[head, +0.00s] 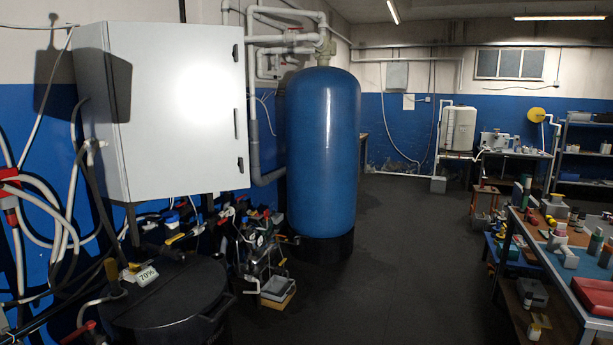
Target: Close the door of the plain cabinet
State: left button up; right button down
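A plain light grey cabinet (88,110) hangs on the wall at the left of the head view. Its front door (170,150) faces me, with a bright glare spot on the upper part. Small dark fittings (237,123) sit along the door's right edge. I see no open gap or cabinet interior, and the door looks flush with the body; the far right edge is hard to judge. Neither of my grippers is in view.
A black lidded drum (165,300) with a 70% tag stands below the cabinet, among hoses and valves. A tall blue tank (323,150) stands to the right. A cluttered workbench (560,265) is at the far right. The dark floor (400,250) between is clear.

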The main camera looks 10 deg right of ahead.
aim_at(178, 91)
jog(key=z, duration=0.75)
jog(key=i, duration=1.1)
jog(key=z, duration=0.4)
jog(key=i, duration=1.6)
jog(key=u, duration=0.85)
